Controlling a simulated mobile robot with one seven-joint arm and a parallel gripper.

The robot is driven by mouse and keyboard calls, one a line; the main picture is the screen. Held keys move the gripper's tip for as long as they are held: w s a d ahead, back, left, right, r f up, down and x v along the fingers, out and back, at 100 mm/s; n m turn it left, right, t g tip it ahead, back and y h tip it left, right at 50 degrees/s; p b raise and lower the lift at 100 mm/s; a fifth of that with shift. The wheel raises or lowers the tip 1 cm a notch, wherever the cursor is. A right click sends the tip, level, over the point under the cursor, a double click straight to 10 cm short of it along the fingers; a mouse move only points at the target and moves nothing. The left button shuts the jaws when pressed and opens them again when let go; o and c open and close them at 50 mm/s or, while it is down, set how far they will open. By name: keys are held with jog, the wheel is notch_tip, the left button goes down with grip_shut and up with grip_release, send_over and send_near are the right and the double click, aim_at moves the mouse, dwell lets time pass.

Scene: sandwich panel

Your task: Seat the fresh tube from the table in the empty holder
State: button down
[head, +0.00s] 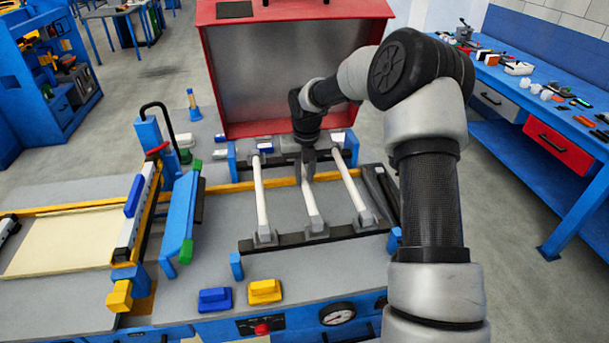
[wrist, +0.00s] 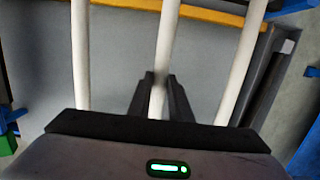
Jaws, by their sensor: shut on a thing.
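Three white tubes lie side by side across a grey panel, at the left (head: 261,195), middle (head: 312,205) and right (head: 353,190). My gripper (head: 308,172) is over the upper part of the middle tube. In the wrist view its two dark fingers (wrist: 158,92) are shut on the middle tube (wrist: 166,40), one on each side. The middle tube's near end is at a grey holder (head: 316,231) on the dark front rail. Its far end is hidden behind my gripper in the head view, so I cannot tell how it sits there.
Dark bars (head: 387,198) lie right of the tubes. A blue clamp-like frame (head: 180,218) stands at the left. A red-framed hood (head: 290,75) rises behind. Blue (head: 214,299) and yellow (head: 264,291) blocks and a gauge (head: 338,314) are at the front. A workbench is at the right.

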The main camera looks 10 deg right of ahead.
aim_at(306, 184)
jog(key=shift+f, duration=0.35)
dwell(0.3)
jog(key=c, duration=1.5)
grip_release()
jog(key=shift+c, duration=0.2)
notch_tip(306, 184, up, 17)
jog(key=s, duration=0.3)
jog(key=s+r+m+t+h, duration=0.2)
jog(key=s+r+m, duration=0.8)
jog(key=s+m, duration=0.15)
jog(key=s+r+m+t, duration=0.2)
jog(key=s+r+m, duration=0.2)
jog(key=s+m, duration=0.6)
jog(key=s+f+m+y+p, duration=0.1)
jog(key=s+f+m, duration=0.4)
jog(key=s+m, duration=0.7)
jog(key=shift+f+m+y, duration=0.15)
jog(key=shift+m+y, duration=0.35)
jog(key=shift+m, duration=0.75)
